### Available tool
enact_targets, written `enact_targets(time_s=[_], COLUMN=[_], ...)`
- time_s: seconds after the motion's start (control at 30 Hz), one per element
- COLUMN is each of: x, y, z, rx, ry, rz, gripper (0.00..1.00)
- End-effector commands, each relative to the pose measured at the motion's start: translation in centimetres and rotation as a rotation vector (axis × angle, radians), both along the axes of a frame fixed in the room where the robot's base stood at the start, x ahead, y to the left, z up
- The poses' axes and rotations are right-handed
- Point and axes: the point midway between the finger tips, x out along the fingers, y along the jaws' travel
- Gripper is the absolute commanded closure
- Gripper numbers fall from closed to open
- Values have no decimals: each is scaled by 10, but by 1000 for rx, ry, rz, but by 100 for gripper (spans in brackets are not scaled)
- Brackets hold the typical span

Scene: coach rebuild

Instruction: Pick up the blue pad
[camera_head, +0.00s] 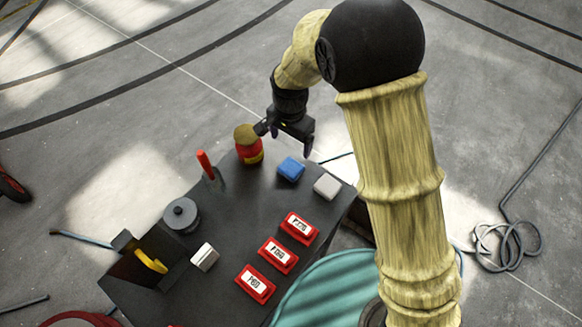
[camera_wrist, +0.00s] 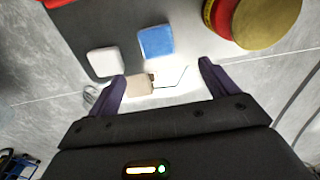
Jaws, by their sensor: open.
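The blue pad (camera_head: 291,169) is a small block lying on the dark table top (camera_head: 229,226), near its far right edge. In the wrist view the blue pad (camera_wrist: 156,42) lies beyond my fingertips, near the top middle. My gripper (camera_head: 286,143) is above the table's far edge, just behind the pad, with its fingers apart. In the wrist view my gripper (camera_wrist: 162,72) is open and nothing is held between the fingers. A beige block-like thing (camera_wrist: 138,85) shows near the left fingertip; I cannot tell what it is.
A white pad (camera_head: 327,186) lies right of the blue pad. A red jar with a gold lid (camera_head: 247,144) stands to the left. Several red labelled boxes (camera_head: 278,254) lie nearer. A red-handled tool (camera_head: 206,165) stands upright. A coiled cable (camera_head: 507,245) lies on the floor.

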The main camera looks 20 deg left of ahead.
Motion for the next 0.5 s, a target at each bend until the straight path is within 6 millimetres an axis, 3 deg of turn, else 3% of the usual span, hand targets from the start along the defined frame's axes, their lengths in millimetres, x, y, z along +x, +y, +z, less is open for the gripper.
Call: enact_targets(time_s=[0.3, 0.5], x=[-1, 0], y=[0, 0], z=[-53, -61], rx=[-1, 1], ry=[2, 0], rz=[0, 1], gripper=[15, 15])
